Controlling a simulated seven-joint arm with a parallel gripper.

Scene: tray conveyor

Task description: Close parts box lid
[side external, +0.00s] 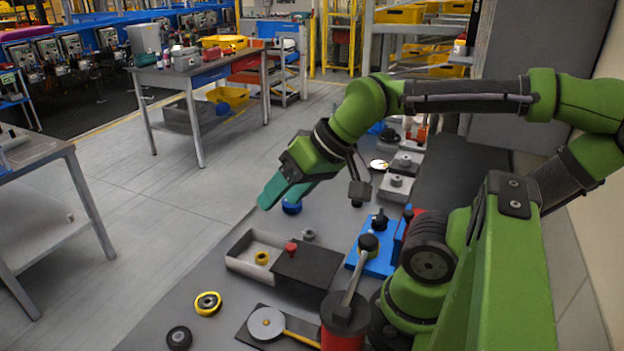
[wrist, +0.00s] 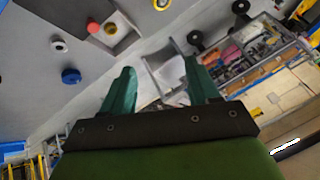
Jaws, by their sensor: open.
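The parts box (side external: 238,264) is a light grey open-topped tray on the grey table in the side view. Its dark flat lid (side external: 312,266) lies over the right part, leaving the left part open. A red knob (side external: 291,248) stands near the lid's left edge. A yellow ring (side external: 262,257) lies in the open part. In the wrist view the box (wrist: 129,41), the knob (wrist: 93,27) and the ring (wrist: 110,28) show at the top. My gripper (side external: 270,196) has green fingers and is above and beyond the box, apart from it. In the wrist view its fingers (wrist: 158,78) are spread and empty.
A blue knob (side external: 292,206) and a small grey part (side external: 308,235) lie behind the box. A blue fixture (side external: 378,258) with black knobs stands right. A yellow-black wheel (side external: 207,304) and a black wheel (side external: 179,338) lie front left. The table left of the box is clear.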

